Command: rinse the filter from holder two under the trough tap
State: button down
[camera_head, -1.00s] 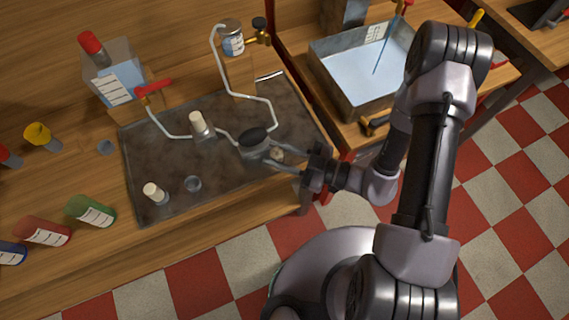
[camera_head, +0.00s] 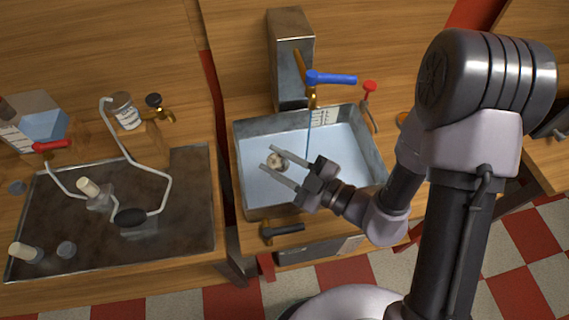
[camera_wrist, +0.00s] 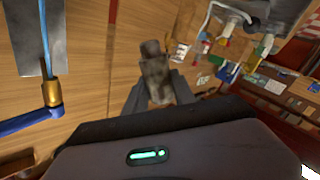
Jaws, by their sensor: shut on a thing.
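My gripper (camera_head: 269,157) is shut on a grimy, brownish cylindrical filter (camera_head: 279,161), held over the left part of the metal trough (camera_head: 242,185). In the wrist view the filter (camera_wrist: 155,72) stands between both fingers, mottled and dark. The trough tap (camera_head: 312,94) has a blue handle, and a thin blue stream (camera_head: 308,130) runs from it into the trough. The stream is to the right of the filter and apart from it. A holder with a black top (camera_head: 130,217) stands on the left bench; I cannot read any holder number.
The dark bench tray (camera_head: 60,232) carries bent tubing, a holder with a pale filter (camera_head: 90,188) and another pale cylinder (camera_head: 24,251). A metal column (camera_head: 291,60) stands behind the trough. A red-handled fitting (camera_head: 370,88) is at its right rim, and a black-handled valve (camera_head: 282,230) at its front.

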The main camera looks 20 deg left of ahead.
jog(key=shift+w+f, duration=0.1)
jog(key=shift+w, duration=0.2)
jog(key=w+d+f, duration=0.1)
jog(key=w, duration=0.5)
jog(key=w+d+f, duration=0.1)
jog(key=w+d, duration=0.1)
jog(key=w, duration=0.4)
jog(key=shift+w+d+f+b, duration=0.2)
jog(key=shift+d+f+b, duration=0.1)
jog(key=shift+b, duration=0.15)
jog(key=shift+s+d+p, duration=0.2)
jog(key=shift+d+p, duration=0.25)
jog(key=shift+d, duration=0.1)
jog(key=shift+a, duration=0.1)
jog(key=shift+w+a+p, duration=0.15)
jog(key=shift+a+p, duration=0.3)
jog(key=shift+a, duration=0.05)
